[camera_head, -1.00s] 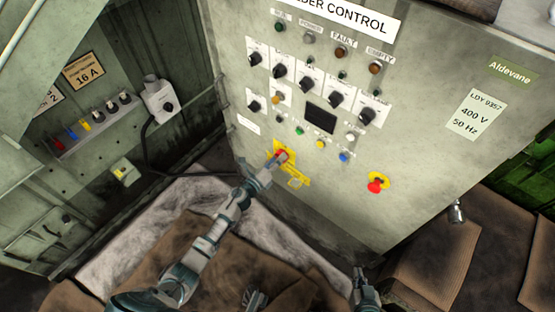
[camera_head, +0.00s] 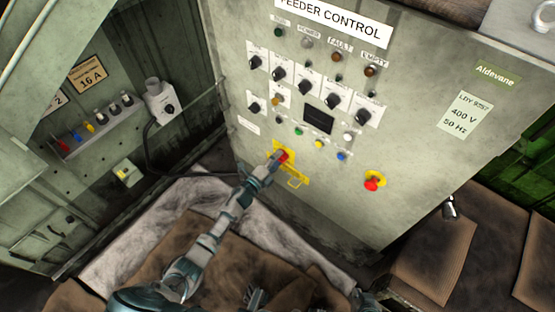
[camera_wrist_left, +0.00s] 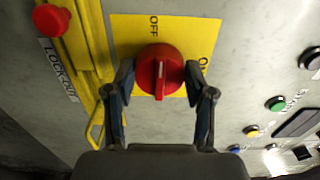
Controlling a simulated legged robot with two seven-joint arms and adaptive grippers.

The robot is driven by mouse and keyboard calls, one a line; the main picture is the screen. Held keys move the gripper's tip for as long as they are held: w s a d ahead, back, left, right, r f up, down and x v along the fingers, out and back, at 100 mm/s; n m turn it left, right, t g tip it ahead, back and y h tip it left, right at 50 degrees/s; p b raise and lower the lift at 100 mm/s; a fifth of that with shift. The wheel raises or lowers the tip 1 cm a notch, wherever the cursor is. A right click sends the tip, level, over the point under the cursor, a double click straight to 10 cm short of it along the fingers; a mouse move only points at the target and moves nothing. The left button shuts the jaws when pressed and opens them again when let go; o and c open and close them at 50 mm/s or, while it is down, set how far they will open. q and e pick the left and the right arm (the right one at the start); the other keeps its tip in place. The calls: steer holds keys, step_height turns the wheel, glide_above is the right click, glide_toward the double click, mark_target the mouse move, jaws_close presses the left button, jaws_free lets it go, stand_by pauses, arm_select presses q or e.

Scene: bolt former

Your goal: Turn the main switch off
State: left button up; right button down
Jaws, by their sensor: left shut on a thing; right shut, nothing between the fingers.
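The main switch is a red rotary knob (camera_wrist_left: 160,70) on a yellow plate (camera_wrist_left: 190,28) lettered OFF at the top and partly hidden ON at the right in the left wrist view. Its ridge points down in that view. My left gripper (camera_wrist_left: 158,78) has one finger on each side of the knob, closed on it. In the head view the knob (camera_head: 283,156) shows at the left gripper's (camera_head: 276,160) tip, low on the feeder control cabinet. My right gripper (camera_head: 364,299) is at the bottom edge, partly cut off, shut and apart from the cabinet.
A yellow lock-out bracket (camera_wrist_left: 88,55) with a red button (camera_wrist_left: 52,19) sits beside the switch plate. A red emergency button (camera_head: 372,184) is to the right on the cabinet. Selector knobs and a small display (camera_head: 318,120) are above. Brown boxes (camera_head: 435,255) stand at the lower right.

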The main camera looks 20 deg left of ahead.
arm_select(q)
steer(key=shift+w+a, duration=0.1)
steer(key=shift+a, duration=0.2)
steer(key=o, duration=1.1)
steer(key=shift+f, duration=0.1)
steer(key=shift+o, duration=0.2)
steer(key=v, duration=1.2)
